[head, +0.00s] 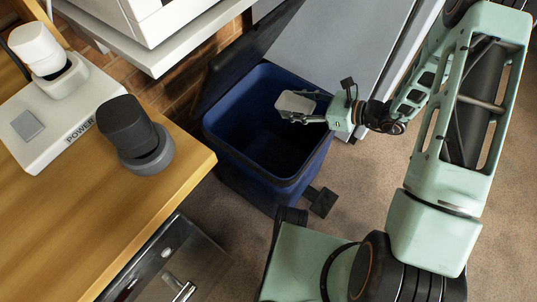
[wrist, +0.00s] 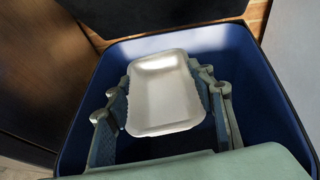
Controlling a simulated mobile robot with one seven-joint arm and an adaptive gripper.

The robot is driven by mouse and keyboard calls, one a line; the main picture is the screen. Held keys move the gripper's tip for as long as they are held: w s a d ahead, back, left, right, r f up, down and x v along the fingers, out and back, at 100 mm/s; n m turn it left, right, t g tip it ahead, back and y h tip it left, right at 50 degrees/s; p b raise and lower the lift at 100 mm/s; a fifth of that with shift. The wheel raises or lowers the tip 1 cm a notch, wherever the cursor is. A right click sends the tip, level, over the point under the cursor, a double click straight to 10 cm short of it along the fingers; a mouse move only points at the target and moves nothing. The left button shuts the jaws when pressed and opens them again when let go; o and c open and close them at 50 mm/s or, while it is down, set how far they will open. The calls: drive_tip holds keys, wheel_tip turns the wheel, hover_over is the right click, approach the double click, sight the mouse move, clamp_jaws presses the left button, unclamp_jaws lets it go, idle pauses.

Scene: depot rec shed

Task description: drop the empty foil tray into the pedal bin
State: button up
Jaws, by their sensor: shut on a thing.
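The foil tray (head: 297,103) is a small, pale, shallow tray with rounded corners. It looks empty in the wrist view (wrist: 163,92). My gripper (head: 299,109) is shut on it, with one finger on each side of the tray in the wrist view (wrist: 165,98). The pedal bin (head: 247,168) is dark blue with its dark lid (head: 238,58) raised at the back. The tray and gripper are over the bin's open mouth, towards its right side in the head view. The wrist view shows the bin's blue walls (wrist: 258,85) around the tray. The bin's floor is dark.
A wooden table (head: 130,205) stands left of the bin, bearing a dark round-based device (head: 138,140) and a white unit marked POWER (head: 60,120). A grey panel (head: 325,45) stands behind the bin. A black pedal (head: 320,201) sticks out at its front.

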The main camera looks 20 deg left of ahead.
drive_tip(key=o, duration=1)
drive_tip(key=shift+d, duration=0.1)
drive_tip(key=v, duration=1.2)
drive_tip(key=shift+f, duration=0.1)
drive_tip(key=shift+w, duration=0.1)
